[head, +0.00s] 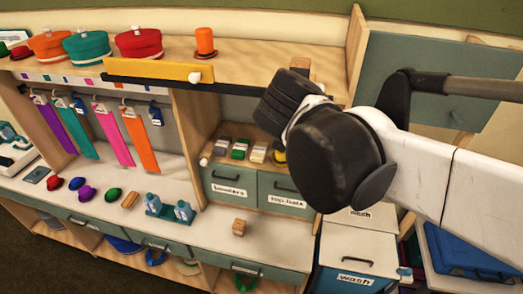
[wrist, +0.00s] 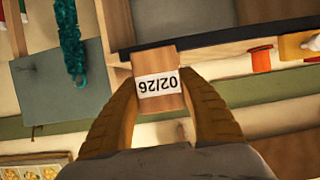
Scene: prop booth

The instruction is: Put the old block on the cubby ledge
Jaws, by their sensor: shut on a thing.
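My gripper (wrist: 160,84) is shut on a wooden block (wrist: 160,105) with a white label reading 02/26, upside down in the wrist view. In the head view the held block (head: 300,63) shows just past my gripper, by the right end of the top shelf. I cannot tell whether it touches the shelf. Another wooden block (head: 238,228) stands on the white counter. A cubby with a ledge (head: 206,160) sits under the top shelf, above the labelled drawers. Several small coloured items stand on this ledge; my arm hides its right part.
The top shelf (head: 240,52) holds several hats, an orange spool-like hat (head: 205,42) and a yellow bar (head: 158,70) along its front. Ties (head: 108,130) hang at left. Small items lie on the counter (head: 185,238). Bins (head: 355,250) stand at lower right.

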